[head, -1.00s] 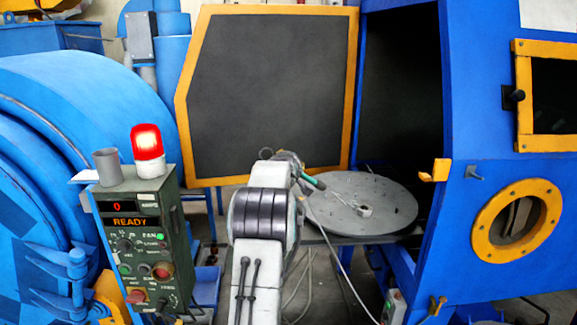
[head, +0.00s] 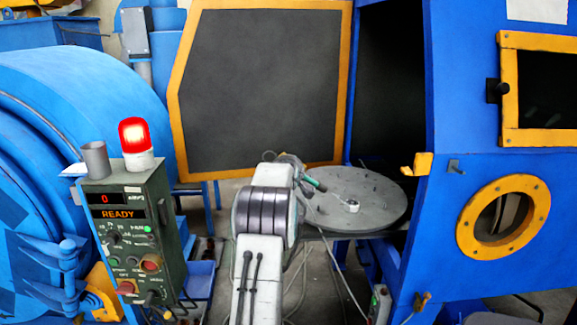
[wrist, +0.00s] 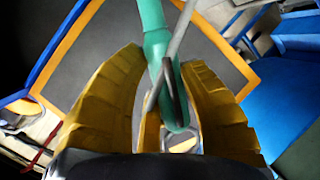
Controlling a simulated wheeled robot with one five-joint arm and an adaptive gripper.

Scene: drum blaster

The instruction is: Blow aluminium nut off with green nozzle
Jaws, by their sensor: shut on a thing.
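My gripper (wrist: 172,110) is shut on the green nozzle (wrist: 153,20), which lies between the yellow finger pads in the wrist view. In the head view the green nozzle (head: 315,185) sticks out to the right of my arm, its tip toward the round grey turntable (head: 375,190). A small light metal nut (head: 352,206) sits on the turntable, just beyond the nozzle's tip; the gap between them is too small to judge. The gripper's fingers are mostly hidden behind my arm in the head view. The nut cannot be made out for certain in the wrist view.
The blue blasting cabinet (head: 440,200) stands right of the turntable, its orange-framed door (head: 262,90) open behind. A green control box (head: 128,235) with a lit red lamp (head: 135,135) stands at left. A thin hose (head: 337,265) hangs below the turntable. Several small bits lie on the turntable.

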